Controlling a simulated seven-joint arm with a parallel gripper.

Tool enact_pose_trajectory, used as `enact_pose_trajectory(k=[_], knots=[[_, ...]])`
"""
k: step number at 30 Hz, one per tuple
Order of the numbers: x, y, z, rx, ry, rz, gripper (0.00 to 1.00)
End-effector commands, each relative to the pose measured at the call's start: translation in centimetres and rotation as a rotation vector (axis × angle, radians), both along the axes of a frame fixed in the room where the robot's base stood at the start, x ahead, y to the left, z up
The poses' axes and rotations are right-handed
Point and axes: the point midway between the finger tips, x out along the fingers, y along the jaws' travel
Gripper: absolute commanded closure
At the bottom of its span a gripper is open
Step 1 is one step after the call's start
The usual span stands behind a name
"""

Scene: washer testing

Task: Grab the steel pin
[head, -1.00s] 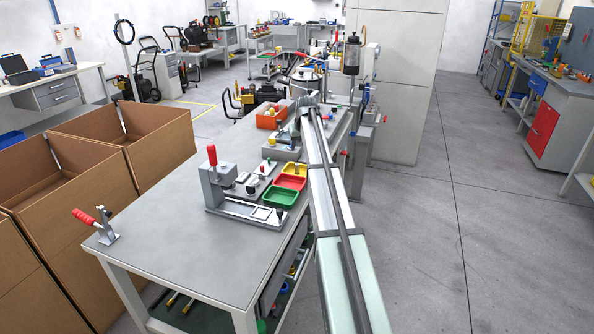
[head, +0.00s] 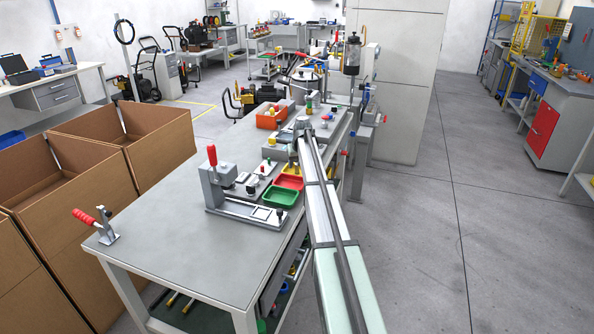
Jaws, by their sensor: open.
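I cannot make out the steel pin for certain; the small parts on the bench are too tiny to tell apart. My gripper (head: 303,123) is at the far end of my arm, over the right side of the grey workbench (head: 165,232). It is small in the picture and its fingers are largely hidden; it is open, and I see nothing held. A red tray (head: 289,182) and a green tray (head: 281,197) lie nearer than the gripper. My arm covers part of the bench's right edge and the area beside the trays.
A grey fixture with a red handle (head: 212,156) stands left of the trays. A red-handled clamp (head: 97,224) is at the near left corner. An orange bin (head: 271,117) and a small green-and-brass part (head: 309,104) are farther back.

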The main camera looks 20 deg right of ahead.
Motion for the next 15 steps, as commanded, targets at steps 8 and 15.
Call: enact_pose_trajectory(k=[8, 15], knots=[[0.9, -0.2, -1.7, 0.000, -0.001, 0.000, 0.49], [0.8, -0.2, -1.7, 0.000, -0.001, 0.000, 0.60]])
